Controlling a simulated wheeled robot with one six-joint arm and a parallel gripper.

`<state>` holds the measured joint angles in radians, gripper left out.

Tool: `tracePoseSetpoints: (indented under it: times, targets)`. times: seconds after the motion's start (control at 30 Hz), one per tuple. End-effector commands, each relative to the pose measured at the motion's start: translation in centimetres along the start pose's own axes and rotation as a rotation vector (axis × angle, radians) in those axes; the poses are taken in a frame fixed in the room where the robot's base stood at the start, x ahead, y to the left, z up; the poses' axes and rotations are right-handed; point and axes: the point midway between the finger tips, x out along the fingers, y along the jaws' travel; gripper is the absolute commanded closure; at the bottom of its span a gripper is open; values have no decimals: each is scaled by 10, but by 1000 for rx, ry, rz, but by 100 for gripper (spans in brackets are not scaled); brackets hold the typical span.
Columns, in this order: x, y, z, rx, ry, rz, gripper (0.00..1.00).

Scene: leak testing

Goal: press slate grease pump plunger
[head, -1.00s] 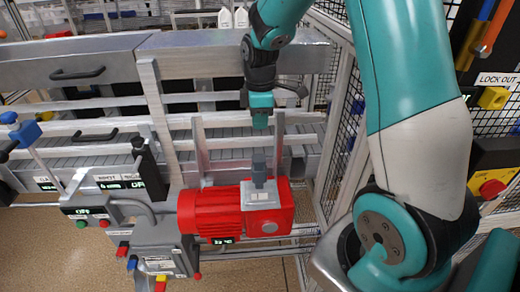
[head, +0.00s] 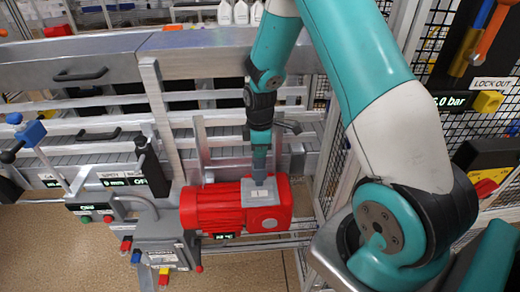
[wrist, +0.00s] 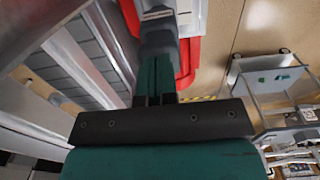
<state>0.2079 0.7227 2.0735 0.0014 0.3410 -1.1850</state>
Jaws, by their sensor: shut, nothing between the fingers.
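The slate grease pump plunger (head: 259,172) stands upright on a light grey block (head: 265,194) on top of a red motor-like housing (head: 215,208). My gripper (head: 260,152) is shut and empty, pointing straight down over the plunger. Its fingertips appear to meet the plunger's top, though exact contact is hard to tell. In the wrist view, the shut teal fingers (wrist: 155,80) line up with the slate plunger (wrist: 158,35), with the red housing (wrist: 187,60) beyond. The fingers partly hide the plunger there.
Steel rails and a conveyor frame (head: 200,65) stand close behind the pump. A grey control box (head: 160,232) with coloured buttons is at left. A mesh fence (head: 425,60) and a lock-out panel (head: 490,85) are at right. Open floor (head: 60,250) lies at front left.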

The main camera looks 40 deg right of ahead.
Motion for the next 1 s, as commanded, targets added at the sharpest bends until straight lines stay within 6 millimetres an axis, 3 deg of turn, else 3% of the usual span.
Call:
tracePoseSetpoints:
  times: [0.3, 0.63, 0.77, 1.0]
  targets:
    - [31, 0, 0, 0, 0, -1, 100]
    - [30, -2, 0, 0, -2, -6, 100]
    - [20, -2, 0, -2, -2, -5, 100]
    - [-26, -1, -5, -8, 3, 8, 100]
